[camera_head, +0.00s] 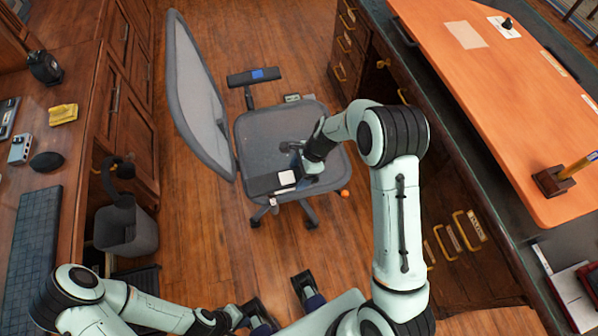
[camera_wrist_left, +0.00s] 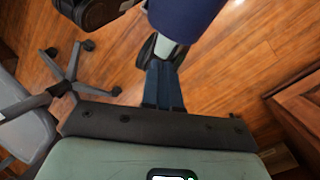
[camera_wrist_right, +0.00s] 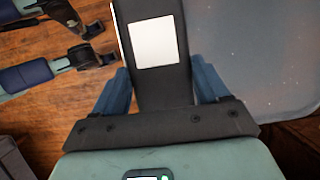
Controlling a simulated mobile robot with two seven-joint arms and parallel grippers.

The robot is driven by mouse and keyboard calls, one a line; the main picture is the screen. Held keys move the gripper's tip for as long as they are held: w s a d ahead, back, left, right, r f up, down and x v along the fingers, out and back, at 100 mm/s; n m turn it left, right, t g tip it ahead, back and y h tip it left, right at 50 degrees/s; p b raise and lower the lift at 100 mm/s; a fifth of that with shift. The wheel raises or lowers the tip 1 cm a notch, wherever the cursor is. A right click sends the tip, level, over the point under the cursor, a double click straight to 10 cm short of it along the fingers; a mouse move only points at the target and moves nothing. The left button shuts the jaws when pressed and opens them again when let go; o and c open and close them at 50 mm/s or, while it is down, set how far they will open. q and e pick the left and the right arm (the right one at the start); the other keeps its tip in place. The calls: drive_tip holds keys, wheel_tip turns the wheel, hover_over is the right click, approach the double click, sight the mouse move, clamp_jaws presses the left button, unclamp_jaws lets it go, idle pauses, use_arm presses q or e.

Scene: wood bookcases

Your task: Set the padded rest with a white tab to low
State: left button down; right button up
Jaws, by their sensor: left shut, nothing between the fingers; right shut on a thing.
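The padded rest with a white tab (camera_head: 261,185) is the near armrest of the grey mesh office chair (camera_head: 262,125). Its white tab (camera_head: 287,177) faces up. In the right wrist view the dark pad (camera_wrist_right: 152,88) runs between the blue fingers, with the white tab (camera_wrist_right: 154,42) just beyond them. My right gripper (camera_head: 298,168) is shut on this rest. The post under the pad is hidden. My left gripper (camera_wrist_left: 162,88) is shut and empty, low at the bottom of the head view (camera_head: 236,316), away from the chair.
The far armrest (camera_head: 243,79) has a blue tab (camera_head: 258,74). A desk with an orange top (camera_head: 480,70) stands at right. A cabinet (camera_head: 125,85) and a grey bin (camera_head: 127,232) are at left. Wood floor is clear around (camera_head: 200,240) the chair's near side.

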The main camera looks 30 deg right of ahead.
wheel_tip(320, 180, down, 6)
drive_tip(key=b, duration=0.3)
drive_tip(key=shift+f, duration=0.2)
drive_tip(key=shift+s, duration=0.1)
drive_tip(key=o, duration=1.5)
drive_tip(key=p+v, duration=0.2)
drive_tip(key=v, duration=1.1)
drive_tip(key=shift+d+r, duration=0.15)
